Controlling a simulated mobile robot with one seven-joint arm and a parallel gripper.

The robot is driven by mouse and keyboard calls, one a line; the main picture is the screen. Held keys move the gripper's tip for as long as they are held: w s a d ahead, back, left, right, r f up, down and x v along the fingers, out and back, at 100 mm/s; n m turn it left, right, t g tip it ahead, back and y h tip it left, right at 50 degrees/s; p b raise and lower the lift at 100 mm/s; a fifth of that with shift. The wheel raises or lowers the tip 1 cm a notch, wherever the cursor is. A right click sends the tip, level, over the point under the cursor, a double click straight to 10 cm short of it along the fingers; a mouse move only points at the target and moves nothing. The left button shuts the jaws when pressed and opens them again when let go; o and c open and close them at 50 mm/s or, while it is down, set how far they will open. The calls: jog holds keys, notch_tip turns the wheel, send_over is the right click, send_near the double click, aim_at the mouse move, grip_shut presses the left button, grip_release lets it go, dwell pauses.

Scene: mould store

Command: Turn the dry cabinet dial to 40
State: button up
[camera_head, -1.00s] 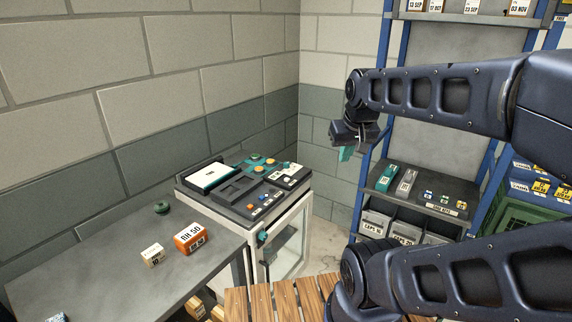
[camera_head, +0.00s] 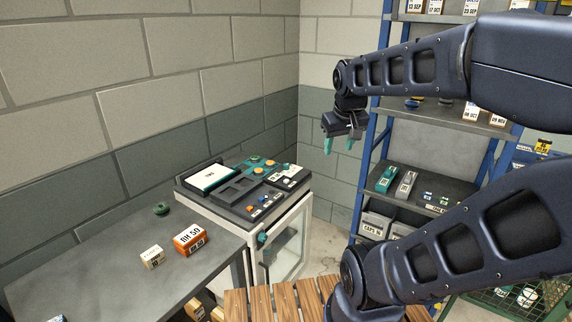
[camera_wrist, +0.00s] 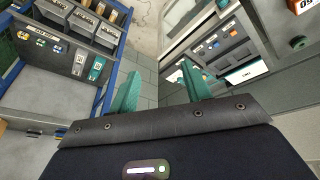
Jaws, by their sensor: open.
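The dry cabinet (camera_head: 294,241) is pale with a glass door and stands against the wall at the middle of the head view. Its dark top (camera_head: 234,207) carries small orange, teal and white controls and a white display block (camera_head: 209,177). A teal knob-like part (camera_head: 262,240) is on its front edge. I cannot tell which part is the dial, and no number 40 is readable. My gripper (camera_head: 339,146) is open and empty, its teal fingers pointing down, apart from the cabinet and to its right. In the wrist view the cabinet top (camera_wrist: 253,53) lies beyond the right finger.
A grey table (camera_head: 110,270) at left holds an orange box (camera_head: 190,240) marked 50, a small cream block (camera_head: 152,257) and a dark green ring (camera_head: 161,208). A blue-framed shelf (camera_head: 410,185) with bins stands right, close to my arm. A wooden slatted surface (camera_head: 275,304) is in front.

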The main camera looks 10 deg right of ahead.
jog(key=w+a+n+g, duration=0.15)
jog(key=w+n, duration=0.25)
jog(key=w, duration=0.9)
jog(key=n+g, duration=0.3)
jog(key=n, duration=0.8)
send_over(286, 165)
notch_tip(286, 165, down, 20)
jog(key=f, duration=1)
jog(key=shift+w, duration=0.25)
jog(key=c, duration=1)
